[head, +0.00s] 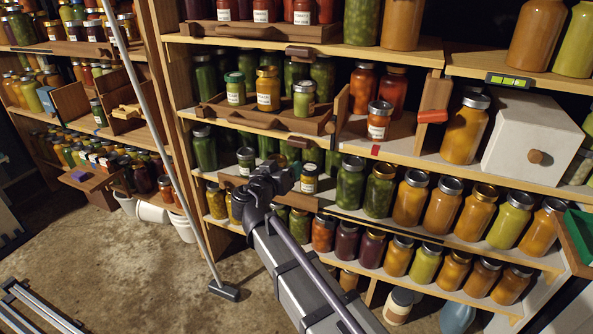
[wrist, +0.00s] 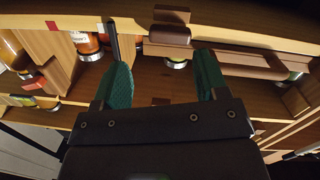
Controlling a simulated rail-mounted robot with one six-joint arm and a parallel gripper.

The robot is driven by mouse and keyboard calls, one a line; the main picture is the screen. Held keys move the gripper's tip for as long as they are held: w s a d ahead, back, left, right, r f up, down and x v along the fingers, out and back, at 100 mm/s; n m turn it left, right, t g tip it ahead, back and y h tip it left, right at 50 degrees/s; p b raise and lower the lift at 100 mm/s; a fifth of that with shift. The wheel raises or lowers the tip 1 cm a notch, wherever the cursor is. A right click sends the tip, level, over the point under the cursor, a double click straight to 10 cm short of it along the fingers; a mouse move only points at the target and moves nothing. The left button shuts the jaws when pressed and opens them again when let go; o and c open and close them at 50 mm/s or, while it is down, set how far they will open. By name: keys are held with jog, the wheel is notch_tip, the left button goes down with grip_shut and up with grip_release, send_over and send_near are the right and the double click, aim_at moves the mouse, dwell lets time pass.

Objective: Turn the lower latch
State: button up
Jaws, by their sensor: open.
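Two small brown wooden latches sit on shelf front edges in the head view. The upper latch (head: 298,51) is under the top tray, and the lower latch (head: 299,142) is under the middle tray, at the shelf edge. In the wrist view, a brown latch (wrist: 170,33), apparently the lower one, lies across the shelf edge beyond the fingers. My gripper (head: 283,179) is below the lower latch in the head view, in front of the jars. Its green fingers are spread apart in the wrist view (wrist: 164,80), with nothing between them; the latch looks apart from them.
The middle wooden tray (head: 315,126) holds several jars above the lower latch. A red tag (head: 375,150) marks the shelf edge to its right. A red-ended wooden piece (head: 432,116) and a white box (head: 525,140) stand farther right. Jars crowd the shelf below.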

aim_at(297, 141)
jog(key=shift+o, duration=0.7)
jog(key=shift+w+a+r+m+t+y, duration=0.15)
jog(key=shift+r+t, duration=0.1)
jog(key=shift+r, duration=0.15)
jog(key=shift+w+a+r+m+t+y, duration=0.1)
jog(key=shift+r+m+t, duration=0.1)
jog(key=shift+r, duration=0.25)
jog(key=shift+w+a+r+m+t+y, duration=0.15)
jog(key=shift+r+t, duration=0.1)
jog(key=shift+r, duration=0.15)
jog(key=shift+o, duration=0.7)
jog(key=shift+s+m, duration=0.1)
jog(key=shift+m, duration=0.2)
jog(key=shift+o, duration=1.3)
jog(key=shift+w, duration=0.2)
jog(key=x, duration=1)
jog(key=shift+w+d, duration=0.15)
jog(key=shift+w, duration=0.05)
jog(key=c, duration=0.9)
